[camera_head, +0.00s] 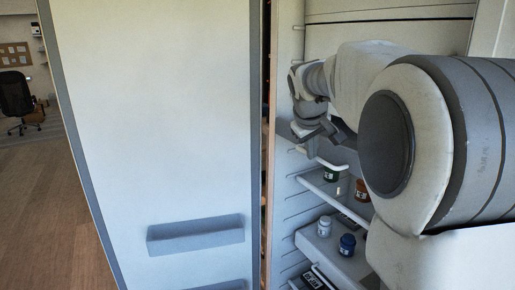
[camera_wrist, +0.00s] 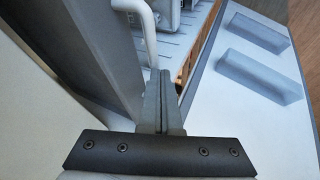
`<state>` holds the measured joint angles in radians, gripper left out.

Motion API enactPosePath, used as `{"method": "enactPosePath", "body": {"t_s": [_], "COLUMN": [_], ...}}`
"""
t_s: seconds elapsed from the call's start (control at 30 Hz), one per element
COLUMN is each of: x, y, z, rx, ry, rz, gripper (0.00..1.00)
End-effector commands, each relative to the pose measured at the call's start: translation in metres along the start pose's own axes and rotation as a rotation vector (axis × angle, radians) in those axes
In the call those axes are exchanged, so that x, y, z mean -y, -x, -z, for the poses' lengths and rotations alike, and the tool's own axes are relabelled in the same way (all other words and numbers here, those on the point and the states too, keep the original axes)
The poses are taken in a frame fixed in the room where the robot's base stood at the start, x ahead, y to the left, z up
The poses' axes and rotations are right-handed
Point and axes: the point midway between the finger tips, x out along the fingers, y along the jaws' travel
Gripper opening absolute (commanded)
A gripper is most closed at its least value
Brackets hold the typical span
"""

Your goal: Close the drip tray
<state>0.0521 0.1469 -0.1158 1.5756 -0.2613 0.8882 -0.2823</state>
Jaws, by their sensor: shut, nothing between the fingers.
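I cannot make out for certain which part is the drip tray. My gripper (camera_head: 312,136) is in front of the upper part of an open white cabinet with shelves (camera_head: 318,183). In the wrist view, its two fingers (camera_wrist: 160,76) are together with nothing between them. A white curved bar (camera_wrist: 148,24) stands just beyond the fingertips; whether they touch it I cannot tell. A white rail (camera_head: 332,165) lies below my gripper in the head view. My arm hides much of the cabinet's right side.
Open wooden floor (camera_head: 60,220) lies at the far left.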

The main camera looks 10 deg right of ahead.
Motion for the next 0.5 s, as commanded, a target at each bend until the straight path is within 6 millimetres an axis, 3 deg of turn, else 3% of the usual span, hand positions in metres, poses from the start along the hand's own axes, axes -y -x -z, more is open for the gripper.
{"method": "enactPosePath", "body": {"t_s": [0.03, 0.2, 0.5], "x": [-0.019, -0.062, -0.108], "y": [-0.004, -0.025, -0.05], "z": [0.0, 0.0, -0.001], "rx": [0.008, 0.007, 0.003], "ry": [-0.006, -0.005, -0.001], "rz": [-0.002, 0.0, 0.001], "gripper": [0.0, 0.0, 0.0]}}
